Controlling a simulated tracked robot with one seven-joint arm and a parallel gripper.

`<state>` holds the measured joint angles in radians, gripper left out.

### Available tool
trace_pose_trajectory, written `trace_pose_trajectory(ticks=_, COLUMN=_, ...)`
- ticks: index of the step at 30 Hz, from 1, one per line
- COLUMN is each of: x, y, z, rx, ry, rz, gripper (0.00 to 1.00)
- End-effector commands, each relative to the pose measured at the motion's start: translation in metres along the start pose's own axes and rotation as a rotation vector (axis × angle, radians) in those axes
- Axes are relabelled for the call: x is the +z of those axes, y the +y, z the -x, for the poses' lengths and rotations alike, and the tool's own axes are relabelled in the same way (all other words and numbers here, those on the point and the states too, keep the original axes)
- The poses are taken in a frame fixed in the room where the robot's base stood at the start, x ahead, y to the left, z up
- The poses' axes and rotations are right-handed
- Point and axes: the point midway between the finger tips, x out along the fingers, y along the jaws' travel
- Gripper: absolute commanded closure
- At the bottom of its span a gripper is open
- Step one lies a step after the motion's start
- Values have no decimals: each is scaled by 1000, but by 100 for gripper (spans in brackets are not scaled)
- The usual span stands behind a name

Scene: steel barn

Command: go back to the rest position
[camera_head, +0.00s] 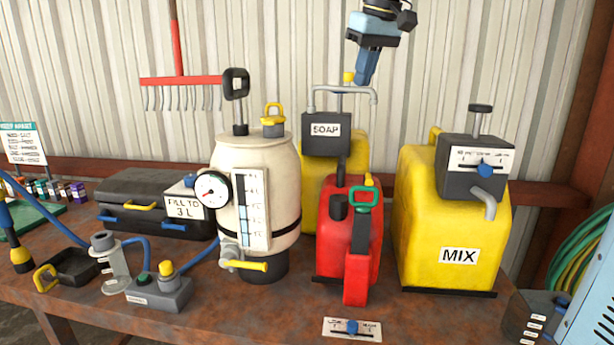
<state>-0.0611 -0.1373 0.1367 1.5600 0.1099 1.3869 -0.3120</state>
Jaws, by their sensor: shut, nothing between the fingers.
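My gripper (366,68) shows at the top, right of centre, in the head view. It hangs in the air above the yellow soap container, its blue fingers pointing down. The fingers are together with nothing between them. The fingertips end just above or behind the yellow knob (348,77) over the soap box; I cannot tell whether they touch it.
A rusty bench (230,313) carries a cream tank (269,173) with gauge, a red can (331,240), a yellow MIX container (413,220), a black case (147,197) and a grey pedal box (160,293). A red rake (180,80) hangs on the wall.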

Motion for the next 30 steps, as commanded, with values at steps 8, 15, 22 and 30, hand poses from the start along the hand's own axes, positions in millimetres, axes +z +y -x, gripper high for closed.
trace_pose_trajectory(ticks=8, x=101, y=10, z=-24, rx=83, ry=36, rz=-155, gripper=100)
trace_pose_trajectory(ticks=15, x=192, y=14, z=-58, rx=139, ry=74, rz=-287, gripper=100)
trace_pose_trajectory(ticks=22, x=276, y=11, z=-100, rx=176, ry=114, rz=-400, gripper=100)
trace_pose_trajectory(ticks=30, x=318, y=-8, z=-134, rx=193, ry=142, rz=-465, gripper=100)
